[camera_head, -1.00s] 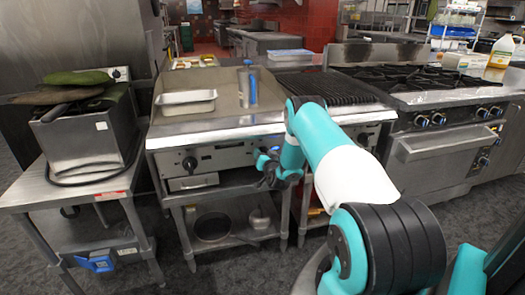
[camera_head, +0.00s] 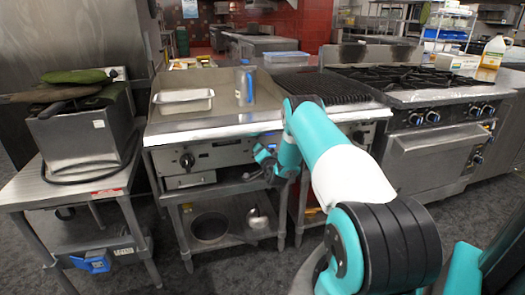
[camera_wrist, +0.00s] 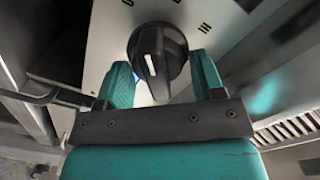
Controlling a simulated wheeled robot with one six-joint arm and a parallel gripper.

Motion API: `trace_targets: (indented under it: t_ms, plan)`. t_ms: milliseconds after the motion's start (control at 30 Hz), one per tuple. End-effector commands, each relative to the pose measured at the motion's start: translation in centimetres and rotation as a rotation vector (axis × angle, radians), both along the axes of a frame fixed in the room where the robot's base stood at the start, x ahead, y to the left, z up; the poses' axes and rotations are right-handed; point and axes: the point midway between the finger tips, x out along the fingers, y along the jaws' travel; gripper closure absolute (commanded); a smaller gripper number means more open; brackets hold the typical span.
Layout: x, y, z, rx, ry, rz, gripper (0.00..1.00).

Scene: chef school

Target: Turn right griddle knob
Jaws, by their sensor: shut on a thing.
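The griddle (camera_head: 215,118) is a steel unit with a front panel (camera_head: 222,152). Its left knob (camera_head: 187,160) is in plain view. My gripper (camera_head: 266,160) is at the right part of this panel and hides the right knob in the head view. In the wrist view a round black knob (camera_wrist: 158,60) with a white pointer line sits between my two teal fingers (camera_wrist: 160,82). The line is tilted slightly from vertical. My gripper is shut on this knob. Printed marks show on the panel above it.
A metal tray (camera_head: 183,101) and a blue-labelled bottle (camera_head: 245,84) stand on the griddle. A charbroiler (camera_head: 322,88) and a range (camera_head: 430,100) stand to the right. A fryer (camera_head: 85,130) on a steel table is at the left. Dark floor is clear in front.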

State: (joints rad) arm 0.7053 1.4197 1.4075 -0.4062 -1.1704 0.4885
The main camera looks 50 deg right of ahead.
Motion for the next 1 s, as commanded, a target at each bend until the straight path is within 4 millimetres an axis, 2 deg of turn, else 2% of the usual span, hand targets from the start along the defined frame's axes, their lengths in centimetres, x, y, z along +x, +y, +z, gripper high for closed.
trace_targets:
  t_ms: [33, 500, 1000]
  plan:
    - [0.9, -0.9, 1.2, 0.003, -0.048, -0.002, 0.62]
    - [0.9, -1.5, 0.5, 0.316, -0.235, -0.008, 0.62]
    - [0.8, -1.9, 0.1, 0.429, -0.304, -0.012, 0.62]
